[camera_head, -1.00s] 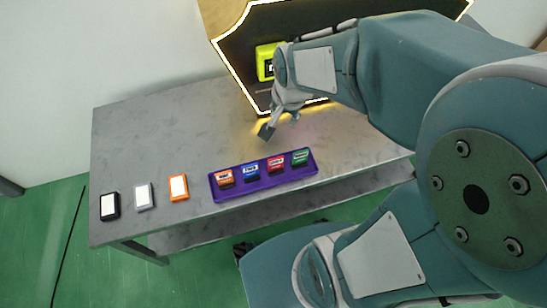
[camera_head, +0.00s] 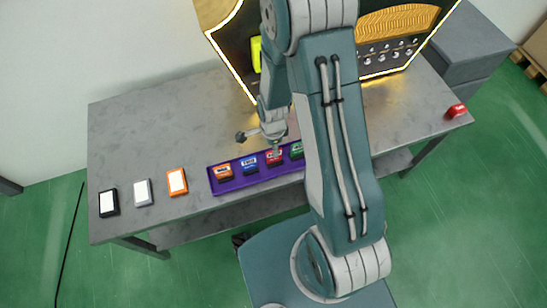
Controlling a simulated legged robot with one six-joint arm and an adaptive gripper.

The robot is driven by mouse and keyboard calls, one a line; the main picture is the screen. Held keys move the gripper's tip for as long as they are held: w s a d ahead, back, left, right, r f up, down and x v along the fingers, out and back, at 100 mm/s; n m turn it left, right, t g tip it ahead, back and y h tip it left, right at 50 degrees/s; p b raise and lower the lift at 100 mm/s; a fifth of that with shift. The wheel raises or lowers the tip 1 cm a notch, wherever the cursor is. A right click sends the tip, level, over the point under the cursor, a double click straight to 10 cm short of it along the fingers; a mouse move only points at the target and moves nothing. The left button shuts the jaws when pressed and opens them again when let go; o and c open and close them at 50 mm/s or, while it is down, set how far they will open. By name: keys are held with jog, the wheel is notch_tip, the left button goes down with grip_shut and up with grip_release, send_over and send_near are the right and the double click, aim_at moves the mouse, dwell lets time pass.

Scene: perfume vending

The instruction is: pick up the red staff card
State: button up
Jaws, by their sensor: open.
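The red card (camera_head: 274,159) stands in the purple tray (camera_head: 235,185) near the table's front edge, between a blue card (camera_head: 249,164) and a green card (camera_head: 297,150). Its upper part is partly covered by a finger of my gripper. My gripper (camera_head: 258,144) is open and points down, just above and behind the tray. One finger reaches out to the left, and the other is over the red card. I cannot tell whether that finger touches the card. An orange card (camera_head: 222,171) is at the tray's left end.
Black (camera_head: 108,203), grey (camera_head: 142,192) and orange (camera_head: 177,182) white-faced items lie left of the tray on the grey table (camera_head: 140,130). A lit display panel (camera_head: 400,45) stands behind. The table's back left is clear.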

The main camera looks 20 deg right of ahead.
aim_at(274, 161)
jog(key=shift+w+d+f, duration=0.1)
jog(key=shift+d+f, duration=0.05)
jog(key=shift+f, duration=1.8)
jog(key=shift+w+d+f, duration=0.1)
jog(key=shift+f, duration=1.8)
jog(key=shift+c, duration=0.3)
grip_shut()
